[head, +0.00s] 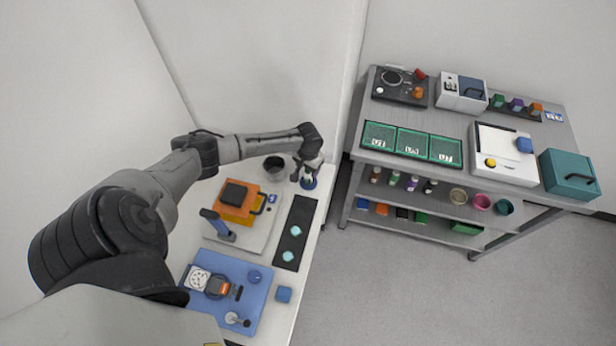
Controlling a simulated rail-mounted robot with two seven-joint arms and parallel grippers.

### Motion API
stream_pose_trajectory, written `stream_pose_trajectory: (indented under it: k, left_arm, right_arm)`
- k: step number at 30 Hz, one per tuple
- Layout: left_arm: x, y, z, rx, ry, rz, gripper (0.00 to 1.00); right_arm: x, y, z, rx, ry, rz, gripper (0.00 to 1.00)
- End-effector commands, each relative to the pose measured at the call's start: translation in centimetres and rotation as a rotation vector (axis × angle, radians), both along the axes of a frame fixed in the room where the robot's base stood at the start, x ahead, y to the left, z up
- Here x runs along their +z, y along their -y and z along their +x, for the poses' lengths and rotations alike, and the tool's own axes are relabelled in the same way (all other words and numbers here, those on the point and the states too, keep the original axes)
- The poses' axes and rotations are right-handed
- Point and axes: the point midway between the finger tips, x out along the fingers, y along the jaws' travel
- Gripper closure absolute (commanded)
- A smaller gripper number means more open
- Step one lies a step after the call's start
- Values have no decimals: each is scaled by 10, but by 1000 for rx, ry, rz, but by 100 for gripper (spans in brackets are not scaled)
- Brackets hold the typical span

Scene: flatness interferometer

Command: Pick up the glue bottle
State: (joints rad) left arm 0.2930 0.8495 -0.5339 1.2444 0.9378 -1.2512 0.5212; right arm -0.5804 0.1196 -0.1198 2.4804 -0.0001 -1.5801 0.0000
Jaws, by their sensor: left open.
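A small dark blue bottle-like thing with a pale top (309,183), perhaps the glue bottle, stands at the far right corner of the white bench. My left gripper (308,172) is open right over it, pointing down, with its fingers on either side of the top. I cannot tell whether the fingers touch it. The gripper hides part of it. Several small bottles (394,178) stand on the shelf of the grey rack; none is clearly labelled. My right gripper is not in view.
A dark grey cup (274,168) stands close left of the gripper. An orange device (237,205), a black strip with pale discs (297,230) and a blue mat (252,310) lie nearer. A metal rack (450,180) stands right, across open floor.

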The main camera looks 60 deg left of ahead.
Motion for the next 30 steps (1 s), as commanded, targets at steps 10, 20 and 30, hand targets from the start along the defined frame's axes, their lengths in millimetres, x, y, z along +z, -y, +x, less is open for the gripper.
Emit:
stream_pose_trajectory:
  k: [10, 20, 30]
  left_arm:
    - [0, 0, 0, 0, 0, 0, 68]
    - [0, 0, 0, 0, 0, 0, 100]
    - [0, 0, 0, 0, 0, 0, 100]
  right_arm:
    - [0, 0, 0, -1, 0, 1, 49]
    - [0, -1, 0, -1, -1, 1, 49]
    - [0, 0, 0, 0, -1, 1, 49]
